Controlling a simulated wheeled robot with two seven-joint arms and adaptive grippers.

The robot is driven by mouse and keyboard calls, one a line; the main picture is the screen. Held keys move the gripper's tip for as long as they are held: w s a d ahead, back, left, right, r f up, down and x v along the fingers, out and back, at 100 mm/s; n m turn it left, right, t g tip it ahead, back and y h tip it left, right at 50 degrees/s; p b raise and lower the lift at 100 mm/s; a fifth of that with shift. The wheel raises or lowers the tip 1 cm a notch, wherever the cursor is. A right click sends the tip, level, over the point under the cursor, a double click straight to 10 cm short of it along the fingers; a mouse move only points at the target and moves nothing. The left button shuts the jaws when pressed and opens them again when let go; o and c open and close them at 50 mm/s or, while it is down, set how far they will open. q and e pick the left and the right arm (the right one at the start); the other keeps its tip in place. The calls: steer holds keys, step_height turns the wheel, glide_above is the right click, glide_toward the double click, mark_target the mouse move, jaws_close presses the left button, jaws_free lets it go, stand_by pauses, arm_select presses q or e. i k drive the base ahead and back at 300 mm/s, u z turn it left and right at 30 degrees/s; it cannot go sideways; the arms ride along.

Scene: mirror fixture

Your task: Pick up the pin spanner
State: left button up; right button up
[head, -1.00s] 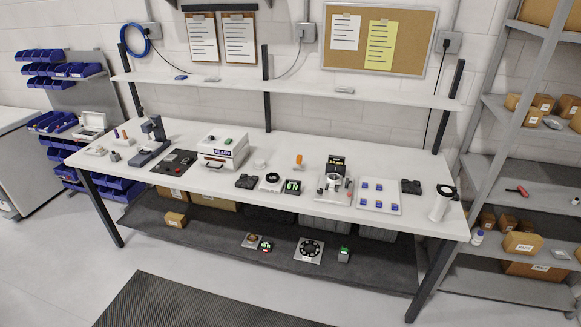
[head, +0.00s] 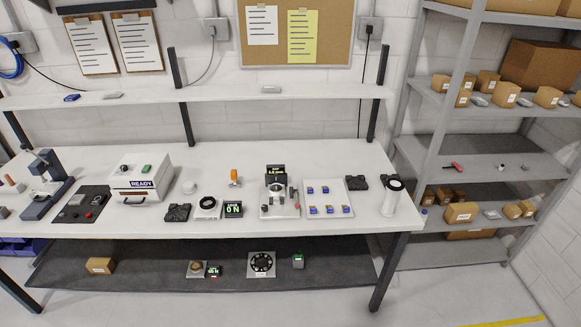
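A small red-handled tool (head: 452,166) lies on the middle board of the grey shelf rack at the right. An orange-handled item (head: 235,177) stands on the white bench. Either is too small for me to tell whether it is the pin spanner. Neither of my grippers is in the head view.
The white bench (head: 345,222) holds a fixture with a display (head: 278,192), a tray of blue parts (head: 345,209), a white cylinder (head: 393,197) and a READY box (head: 141,177). The grey rack (head: 500,150) carries cartons. Floor shows at the lower right.

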mark_target(234, 173)
steer(key=z, duration=0.35)
steer(key=i, duration=1.65)
steer(key=u, duration=0.55)
